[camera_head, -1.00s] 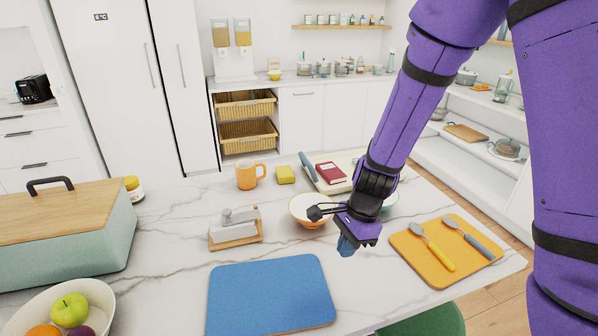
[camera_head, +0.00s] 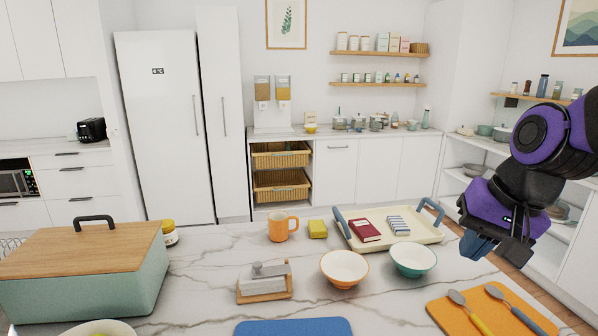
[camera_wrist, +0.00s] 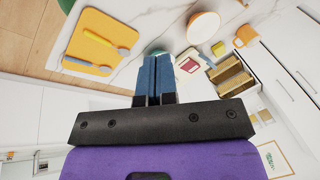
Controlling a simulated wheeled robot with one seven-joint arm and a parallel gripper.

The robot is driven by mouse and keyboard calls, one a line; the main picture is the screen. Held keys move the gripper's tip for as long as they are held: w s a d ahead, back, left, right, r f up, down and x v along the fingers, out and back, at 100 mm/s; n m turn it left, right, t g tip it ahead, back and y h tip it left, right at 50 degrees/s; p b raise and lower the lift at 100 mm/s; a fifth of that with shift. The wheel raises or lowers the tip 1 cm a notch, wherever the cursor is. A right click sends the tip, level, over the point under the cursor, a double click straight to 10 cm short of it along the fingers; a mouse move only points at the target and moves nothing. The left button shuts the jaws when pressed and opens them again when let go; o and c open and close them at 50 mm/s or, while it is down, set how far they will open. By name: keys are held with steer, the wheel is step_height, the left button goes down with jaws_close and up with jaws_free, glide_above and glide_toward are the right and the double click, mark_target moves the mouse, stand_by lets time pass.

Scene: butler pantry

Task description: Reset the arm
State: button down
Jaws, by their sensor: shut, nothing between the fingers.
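My gripper (camera_head: 477,246) is raised above the right end of the marble island in the head view, apart from everything on it. In the wrist view its two blue fingers (camera_wrist: 155,75) lie side by side, shut with nothing between them. Below and left of it in the head view stand an orange bowl (camera_head: 344,268) and a green bowl (camera_head: 413,259), both looking empty. The green bowl is mostly hidden behind the fingers in the wrist view.
A cream tray (camera_head: 440,238) holds a red book (camera_head: 364,230) and a striped item (camera_head: 398,225). A yellow board (camera_head: 445,310) bears two spoons. An orange mug (camera_head: 282,228), a yellow sponge (camera_head: 317,228), a bread box (camera_head: 80,270) and a blue mat (camera_head: 293,327) are also on the island.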

steer(key=s+d+r+n+t+h, duration=0.2)
steer(key=s+d+r+n, duration=0.2)
steer(key=s+r, duration=0.2)
steer(key=shift+s+d, duration=0.4)
steer(key=shift+s, duration=0.75)
